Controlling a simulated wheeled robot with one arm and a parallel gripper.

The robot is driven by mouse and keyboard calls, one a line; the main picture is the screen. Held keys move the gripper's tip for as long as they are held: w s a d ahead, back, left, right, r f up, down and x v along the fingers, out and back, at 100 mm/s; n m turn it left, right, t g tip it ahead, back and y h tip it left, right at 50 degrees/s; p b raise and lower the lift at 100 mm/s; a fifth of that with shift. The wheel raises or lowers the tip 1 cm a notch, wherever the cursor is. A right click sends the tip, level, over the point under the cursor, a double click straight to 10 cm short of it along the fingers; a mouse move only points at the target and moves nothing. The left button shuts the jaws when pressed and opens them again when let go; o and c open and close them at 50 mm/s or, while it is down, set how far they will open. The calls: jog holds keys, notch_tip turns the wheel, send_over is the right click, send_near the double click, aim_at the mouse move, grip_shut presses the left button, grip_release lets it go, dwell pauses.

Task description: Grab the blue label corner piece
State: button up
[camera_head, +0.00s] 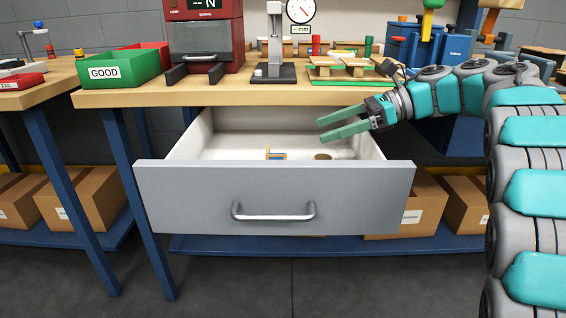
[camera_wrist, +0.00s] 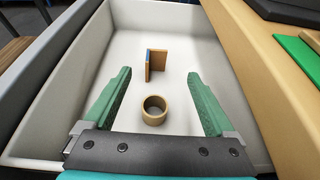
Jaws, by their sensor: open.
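The corner piece (camera_head: 275,155) is a small tan wooden piece with a blue label, lying in the open drawer. In the wrist view the corner piece (camera_wrist: 156,63) stands on the drawer floor as two upright walls meeting at an angle, with a blue strip on its left edge. My gripper (camera_head: 320,130) is open and empty, above the right part of the drawer. In the wrist view my gripper (camera_wrist: 160,75) has its green fingers spread wide, with the corner piece farther off between their lines, not touched.
A tan wooden ring (camera_wrist: 154,110) lies in the drawer nearer my gripper than the corner piece; it also shows in the head view (camera_head: 323,156). The grey drawer front (camera_head: 275,195) and white walls surround them. The workbench edge (camera_head: 240,98) overhangs the drawer's back.

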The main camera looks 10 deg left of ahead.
jog(key=x, duration=0.5)
jog(key=shift+s+f+p, duration=0.2)
jog(key=shift+f+p, duration=0.1)
jog(key=shift+p+x, duration=0.3)
jog(key=shift+x, duration=3)
jog(key=shift+s+d, duration=0.1)
jog(key=shift+c, duration=0.2)
jog(key=c, duration=1.4)
